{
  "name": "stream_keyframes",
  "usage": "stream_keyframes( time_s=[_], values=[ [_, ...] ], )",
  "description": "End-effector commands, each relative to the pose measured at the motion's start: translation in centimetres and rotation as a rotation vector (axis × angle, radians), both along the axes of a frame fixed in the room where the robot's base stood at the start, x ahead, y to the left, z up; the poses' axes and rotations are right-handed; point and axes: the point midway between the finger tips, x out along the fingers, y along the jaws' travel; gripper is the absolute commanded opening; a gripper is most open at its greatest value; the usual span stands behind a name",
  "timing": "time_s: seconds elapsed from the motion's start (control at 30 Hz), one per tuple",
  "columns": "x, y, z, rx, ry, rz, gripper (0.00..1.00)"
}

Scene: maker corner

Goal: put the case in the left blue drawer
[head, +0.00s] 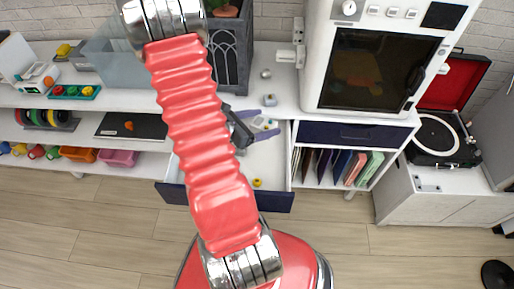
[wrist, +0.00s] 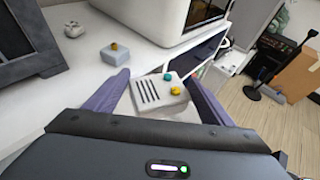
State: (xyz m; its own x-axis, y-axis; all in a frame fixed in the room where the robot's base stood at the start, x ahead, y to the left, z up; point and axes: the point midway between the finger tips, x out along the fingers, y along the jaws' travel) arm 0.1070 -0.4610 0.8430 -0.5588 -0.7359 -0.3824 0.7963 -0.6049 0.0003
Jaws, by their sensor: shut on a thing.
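The case (wrist: 155,97) is a small light grey box with dark slots and teal and yellow knobs. My gripper (wrist: 160,82) has its purple fingers on either side of it and is shut on it. In the head view, the case (head: 262,122) shows small in my gripper (head: 256,129), partly hidden by the wrist. The left blue drawer (head: 272,201) is pulled open below the counter, and the gripper appears over its back part. A small yellow thing (head: 257,183) shows in the drawer.
A small grey box with a yellow knob (wrist: 115,53) stands on the counter, near the white oven-like machine (head: 372,70). A closed blue drawer (head: 352,133) is to the right, above a shelf of folders (head: 343,167). The visible drawer floor is mostly clear.

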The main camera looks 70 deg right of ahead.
Motion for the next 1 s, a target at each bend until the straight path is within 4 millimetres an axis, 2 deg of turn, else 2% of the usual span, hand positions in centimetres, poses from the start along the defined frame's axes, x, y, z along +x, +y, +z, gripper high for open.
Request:
stream_keyframes(
  time_s=[0.8,1.0],
  values=[
    [-0.1,0.1,-10.1,0.003,0.002,0.000,0.51],
    [-0.1,0.0,-11.8,0.000,0.000,-0.001,0.51]
  ],
)
